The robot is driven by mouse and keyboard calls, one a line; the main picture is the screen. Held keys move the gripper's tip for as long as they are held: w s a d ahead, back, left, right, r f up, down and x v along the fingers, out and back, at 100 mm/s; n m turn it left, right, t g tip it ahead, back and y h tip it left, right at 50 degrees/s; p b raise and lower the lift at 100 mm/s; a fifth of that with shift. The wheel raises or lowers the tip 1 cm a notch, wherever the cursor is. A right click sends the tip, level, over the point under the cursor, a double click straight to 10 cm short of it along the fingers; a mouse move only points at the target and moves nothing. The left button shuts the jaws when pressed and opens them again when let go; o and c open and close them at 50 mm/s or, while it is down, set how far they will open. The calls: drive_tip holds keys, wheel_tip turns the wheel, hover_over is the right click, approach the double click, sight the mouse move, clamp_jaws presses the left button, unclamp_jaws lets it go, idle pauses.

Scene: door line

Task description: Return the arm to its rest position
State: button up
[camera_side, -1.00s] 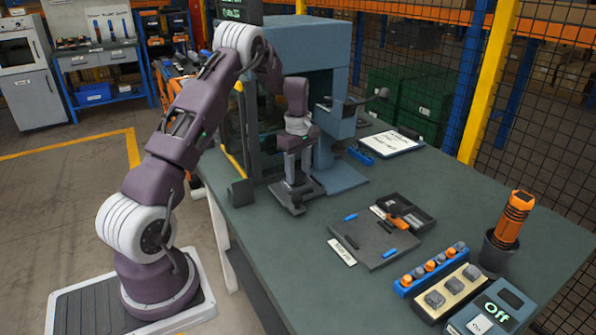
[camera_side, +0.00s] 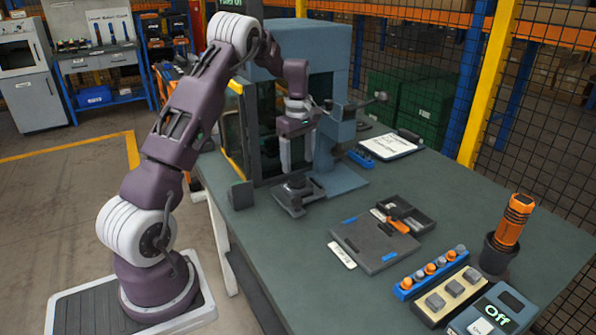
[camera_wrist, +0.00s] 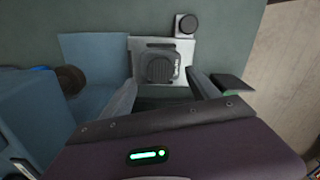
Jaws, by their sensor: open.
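My gripper (camera_side: 294,160) hangs in front of the blue-grey machine, above a small dark fixture (camera_side: 298,190) on the table. In the wrist view my gripper (camera_wrist: 162,92) has its two fingers spread apart with nothing between them. The same fixture, a light plate with a dark square block on it (camera_wrist: 160,66), lies below and beyond the fingers. My gripper is apart from it. My upper arm leans up from the base and bends over at the top left of the machine.
The blue-grey machine (camera_side: 332,60) stands close behind and beside my gripper. A dark tray (camera_side: 375,243), a blue rack with orange and grey pieces (camera_side: 430,272), a cream block holder (camera_side: 450,295), an orange flashlight in a dark cup (camera_side: 513,222) and a clipboard (camera_side: 388,146) are on the table.

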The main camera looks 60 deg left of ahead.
drive_tip(key=s+d+r+m+t, duration=0.1)
drive_tip(key=s+d+r+m, duration=0.25)
drive_tip(key=d+r, duration=0.45)
drive_tip(key=s+d+r+m+t, duration=0.1)
drive_tip(key=s+d+r+m, duration=0.3)
drive_tip(key=d+r, duration=0.45)
drive_tip(key=s+d+m+t, duration=0.1)
drive_tip(key=s+d+m, duration=0.5)
drive_tip(key=s, duration=0.3)
drive_tip(key=s+d+m+t, duration=0.2)
drive_tip(key=s+d+m, duration=0.5)
drive_tip(key=s, duration=0.2)
drive_tip(key=shift+s+d+f+t, duration=0.25)
drive_tip(key=shift+s+d+t, duration=0.05)
drive_tip(key=shift+s+d, duration=0.1)
drive_tip(key=shift+w+m, duration=0.1)
drive_tip(key=shift+m, duration=0.15)
drive_tip(key=shift+c, duration=0.4)
